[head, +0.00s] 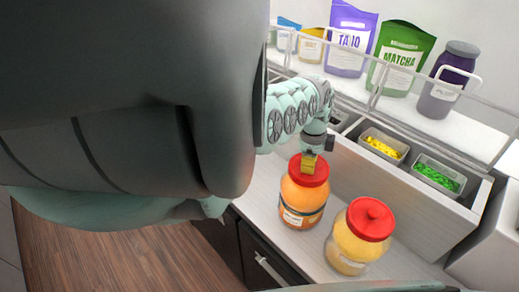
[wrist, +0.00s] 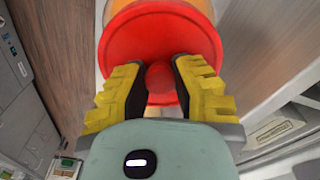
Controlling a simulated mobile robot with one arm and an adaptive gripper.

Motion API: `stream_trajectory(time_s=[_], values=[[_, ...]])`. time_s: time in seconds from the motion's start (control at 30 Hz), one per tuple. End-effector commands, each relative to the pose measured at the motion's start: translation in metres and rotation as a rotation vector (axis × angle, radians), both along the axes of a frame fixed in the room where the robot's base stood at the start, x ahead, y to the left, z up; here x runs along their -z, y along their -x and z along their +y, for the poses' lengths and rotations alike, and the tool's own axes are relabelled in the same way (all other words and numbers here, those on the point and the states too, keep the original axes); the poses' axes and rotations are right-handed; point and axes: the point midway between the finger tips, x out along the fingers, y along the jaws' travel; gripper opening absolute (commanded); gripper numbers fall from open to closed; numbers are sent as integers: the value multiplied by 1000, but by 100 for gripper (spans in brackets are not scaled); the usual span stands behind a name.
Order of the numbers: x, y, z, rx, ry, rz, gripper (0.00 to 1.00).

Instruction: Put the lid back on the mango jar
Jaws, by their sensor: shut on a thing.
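An orange jar (head: 299,204) with a label too small to read stands upright on the counter; I take it as the mango jar. A red lid (head: 317,180) is over its mouth and looks level in the head view. My gripper (head: 309,159) is above the lid, with its yellow fingers shut on the lid's round knob. In the wrist view the gripper (wrist: 159,75) has one finger on each side of the knob, and the red lid (wrist: 125,42) covers most of the jar's top. Whether the lid is fully seated on the rim I cannot tell.
A pale yellow jar (head: 351,246) with its own red knobbed lid stands close to the right. Behind are bins of yellow (head: 381,147) and green (head: 437,177) pieces. A clear-fronted shelf holds a purple pouch (head: 350,40), a green matcha pouch (head: 402,57) and a dark purple jar (head: 447,80).

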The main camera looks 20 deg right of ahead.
Motion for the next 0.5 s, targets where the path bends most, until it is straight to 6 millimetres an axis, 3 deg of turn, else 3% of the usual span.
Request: stream_trajectory(time_s=[0.43, 0.47, 0.5], values=[[1, -3, 3, -9, 0, 0, 0], [1, -3, 3, -9, 0, 0, 29], [1, -3, 3, -9, 0, 0, 33]])
